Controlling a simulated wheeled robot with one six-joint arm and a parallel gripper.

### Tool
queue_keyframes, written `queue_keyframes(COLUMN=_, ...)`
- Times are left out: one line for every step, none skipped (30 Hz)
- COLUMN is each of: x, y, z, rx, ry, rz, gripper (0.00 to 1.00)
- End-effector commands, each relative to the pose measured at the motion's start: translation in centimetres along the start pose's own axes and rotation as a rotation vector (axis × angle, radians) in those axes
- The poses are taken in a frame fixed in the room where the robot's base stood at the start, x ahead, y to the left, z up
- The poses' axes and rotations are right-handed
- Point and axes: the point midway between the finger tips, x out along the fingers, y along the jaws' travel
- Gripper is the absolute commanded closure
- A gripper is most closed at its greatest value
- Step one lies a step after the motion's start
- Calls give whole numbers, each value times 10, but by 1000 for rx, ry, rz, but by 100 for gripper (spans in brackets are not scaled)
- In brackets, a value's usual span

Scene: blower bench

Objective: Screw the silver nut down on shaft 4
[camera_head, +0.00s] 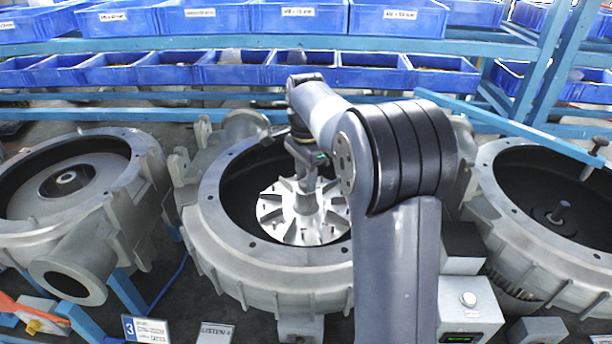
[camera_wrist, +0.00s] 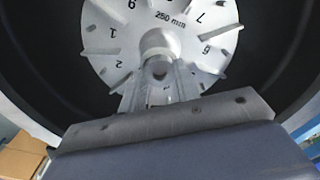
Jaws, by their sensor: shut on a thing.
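A silver finned impeller (camera_head: 270,212) sits inside the middle grey blower housing (camera_head: 225,255). My gripper (camera_head: 306,182) reaches straight down over the impeller's central hub. In the wrist view my gripper (camera_wrist: 160,78) is shut at the hub, its two fingers close around a small silver piece, which I take as the silver nut (camera_wrist: 158,68). The nut is mostly hidden by the fingers, and I cannot tell its thread depth. The impeller also shows in the wrist view (camera_wrist: 125,40), with numbers and "250 mm" on its face. The shaft under the nut is hidden.
A left housing (camera_head: 110,150) holds a disc with a hub. A right housing (camera_head: 500,210) has a bare shaft (camera_head: 559,212). A card marked 3 (camera_head: 146,329) stands in front. Blue bins (camera_head: 300,18) fill racks behind. A grey control box (camera_head: 470,308) stands front right.

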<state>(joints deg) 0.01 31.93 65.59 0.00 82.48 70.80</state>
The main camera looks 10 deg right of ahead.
Motion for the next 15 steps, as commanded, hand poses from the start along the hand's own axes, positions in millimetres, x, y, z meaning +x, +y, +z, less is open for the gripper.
queue_keyframes(x=0, y=0, z=0, rx=52, ry=0, rz=1, gripper=95)
queue_keyframes(x=0, y=0, z=0, rx=84, ry=0, rz=1, gripper=95)
queue_keyframes(x=0, y=0, z=0, rx=124, ry=0, rz=1, gripper=95)
queue_keyframes(x=0, y=0, z=0, rx=151, ry=0, rz=1, gripper=95)
queue_keyframes(x=0, y=0, z=0, rx=175, ry=0, rz=1, gripper=95)
queue_keyframes(x=0, y=0, z=0, rx=200, ry=0, rz=1, gripper=95)
queue_keyframes(x=0, y=0, z=0, rx=213, ry=0, rz=1, gripper=95)
queue_keyframes(x=0, y=0, z=0, rx=224, ry=0, rz=1, gripper=95)
queue_keyframes(x=0, y=0, z=0, rx=231, ry=0, rz=1, gripper=95)
queue_keyframes(x=0, y=0, z=0, rx=234, ry=0, rz=1, gripper=95)
queue_keyframes(x=0, y=0, z=0, rx=234, ry=0, rz=1, gripper=95)
queue_keyframes(x=0, y=0, z=0, rx=234, ry=0, rz=1, gripper=95)
queue_keyframes(x=0, y=0, z=0, rx=233, ry=0, rz=1, gripper=95)
queue_keyframes(x=0, y=0, z=0, rx=233, ry=0, rz=1, gripper=95)
queue_keyframes(x=0, y=0, z=0, rx=233, ry=0, rz=1, gripper=95)
